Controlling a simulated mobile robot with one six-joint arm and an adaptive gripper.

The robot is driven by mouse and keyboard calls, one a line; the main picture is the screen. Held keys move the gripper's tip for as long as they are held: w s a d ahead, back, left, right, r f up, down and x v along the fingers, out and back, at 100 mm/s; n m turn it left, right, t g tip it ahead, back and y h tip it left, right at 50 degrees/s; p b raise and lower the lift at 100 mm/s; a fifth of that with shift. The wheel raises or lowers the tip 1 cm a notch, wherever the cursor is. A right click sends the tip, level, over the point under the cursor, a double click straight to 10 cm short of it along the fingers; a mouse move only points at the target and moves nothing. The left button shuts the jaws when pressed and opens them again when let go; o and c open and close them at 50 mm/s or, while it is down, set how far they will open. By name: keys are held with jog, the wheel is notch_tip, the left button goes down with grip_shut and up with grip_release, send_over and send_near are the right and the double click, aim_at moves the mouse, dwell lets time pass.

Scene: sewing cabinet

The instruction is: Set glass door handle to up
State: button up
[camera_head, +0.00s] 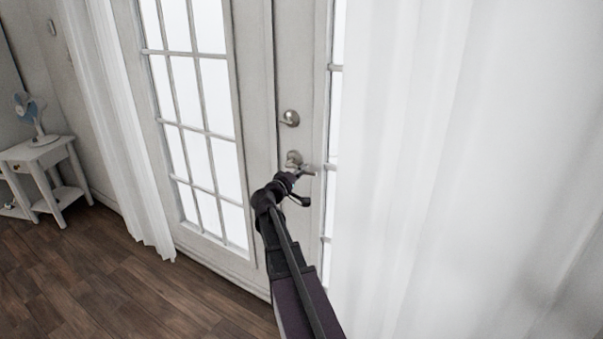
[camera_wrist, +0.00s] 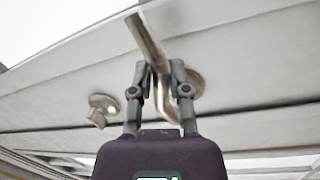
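The glass door (camera_head: 262,60) is a pale door with a metal lever handle (camera_head: 308,169) below a round lock (camera_head: 289,118). The lever points right and looks roughly level. My gripper (camera_head: 300,186) is at the lever, just below it in the head view. In the wrist view, the handle (camera_wrist: 148,40) passes between the two fingertips of my gripper (camera_wrist: 159,68), one finger on each side. The fingers are close to the bar, but I cannot tell whether they press on it. The handle's round base (camera_wrist: 196,84) is partly behind the right finger.
A white curtain (camera_head: 430,170) hangs close on the right, and another curtain (camera_head: 115,130) hangs left of the paned door (camera_head: 190,80). A small white table (camera_head: 40,152) with a fan (camera_head: 32,115) stands far left. Wooden floor (camera_head: 110,280) is clear at lower left.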

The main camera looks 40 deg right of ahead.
jog(key=o, duration=0.3)
jog(key=shift+o, duration=0.2)
jog(key=shift+d, duration=0.1)
jog(key=shift+s, duration=0.1)
